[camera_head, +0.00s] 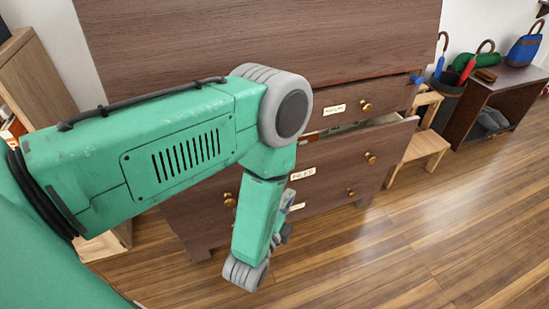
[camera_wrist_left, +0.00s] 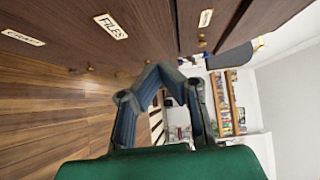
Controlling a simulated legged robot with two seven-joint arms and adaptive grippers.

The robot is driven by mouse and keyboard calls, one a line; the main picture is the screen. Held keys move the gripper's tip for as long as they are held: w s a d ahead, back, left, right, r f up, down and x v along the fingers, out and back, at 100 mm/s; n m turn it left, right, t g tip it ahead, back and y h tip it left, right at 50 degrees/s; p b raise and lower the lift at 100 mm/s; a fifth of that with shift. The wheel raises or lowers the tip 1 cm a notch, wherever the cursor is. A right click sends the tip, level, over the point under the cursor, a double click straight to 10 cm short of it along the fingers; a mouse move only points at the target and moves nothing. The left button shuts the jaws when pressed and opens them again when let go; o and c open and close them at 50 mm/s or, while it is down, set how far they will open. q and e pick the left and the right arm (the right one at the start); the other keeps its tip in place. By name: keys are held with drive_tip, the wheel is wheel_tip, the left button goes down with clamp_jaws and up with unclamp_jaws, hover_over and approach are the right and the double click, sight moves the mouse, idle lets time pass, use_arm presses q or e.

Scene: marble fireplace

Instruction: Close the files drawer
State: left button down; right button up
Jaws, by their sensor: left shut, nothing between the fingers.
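The files drawer (camera_head: 340,165) is the middle drawer of a dark wooden chest and stands pulled out, its inside showing behind the front panel. Its round brass knob (camera_head: 369,157) shows at the right. In the left wrist view its front carries a "FILES" label (camera_wrist_left: 110,27). My left gripper (camera_wrist_left: 160,72) is shut and empty, its fingertips together near the drawer front; I cannot tell whether they touch it. In the head view my left arm crosses in front and hides the drawer's left part and most of the gripper. My right gripper is not in view.
The drawer above (camera_head: 345,106) is nearly flush, and the drawer below (camera_head: 325,200) is shut. A small wooden stool (camera_head: 418,145) stands right of the chest, near an umbrella stand (camera_head: 446,98) and a low shelf (camera_head: 500,90). The wooden floor (camera_head: 420,240) in front is clear.

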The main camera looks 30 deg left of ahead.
use_arm(q)
drive_tip(key=b, duration=0.4)
approach(296, 153)
drive_tip(key=w+d, duration=0.3)
drive_tip(key=w, duration=0.2)
drive_tip(key=a, duration=0.1)
drive_tip(key=w, duration=0.1)
drive_tip(key=a, duration=0.1)
drive_tip(key=shift+w+a+f+b, duration=0.25)
drive_tip(key=shift+w+a+b, duration=0.1)
drive_tip(key=shift+w, duration=0.05)
drive_tip(key=shift+w+a, duration=0.2)
drive_tip(key=shift+a, duration=0.2)
drive_tip(key=shift+d, duration=0.15)
